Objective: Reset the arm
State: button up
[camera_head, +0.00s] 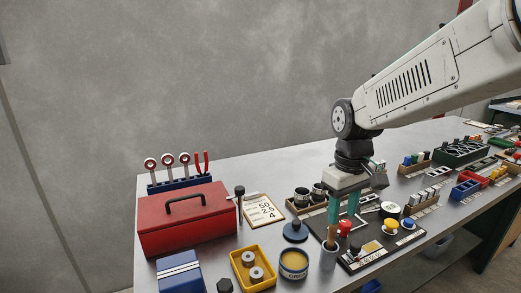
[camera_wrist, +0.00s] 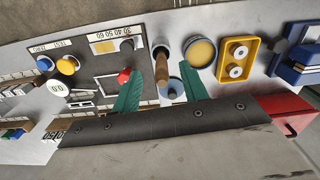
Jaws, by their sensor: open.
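My arm reaches in from the upper right of the head view, over the workbench. My gripper (camera_head: 342,217) points down with its two teal fingers apart. In the wrist view my gripper (camera_wrist: 158,78) is open, and a brush-like wooden handle (camera_wrist: 162,66) shows between the fingers. That handle (camera_head: 331,238) stands in a grey cup (camera_head: 328,259), close to the fingers in the head view. I cannot tell how far the fingertips are above it. Nothing is seen clamped between them.
A black control panel (camera_head: 361,262) with red and yellow knobs lies beside the gripper. A red toolbox (camera_head: 185,222), yellow tray (camera_head: 263,261), tin (camera_head: 293,265) and blue lid (camera_head: 295,230) stand left. Small bins crowd the right. Open air lies above the bench (camera_head: 235,165).

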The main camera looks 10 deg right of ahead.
jog(key=s+d+r+m, duration=0.1)
jog(key=s+r+m, duration=0.1)
jog(key=s, duration=0.8)
jog(key=s+d+r+m+t, duration=0.1)
jog(key=s+r+m, duration=0.1)
jog(key=s, duration=0.8)
jog(key=shift+s+d+r+m+t, duration=0.15)
jog(key=shift+s+d+m+t, duration=0.05)
jog(key=shift+d+m+t, duration=0.15)
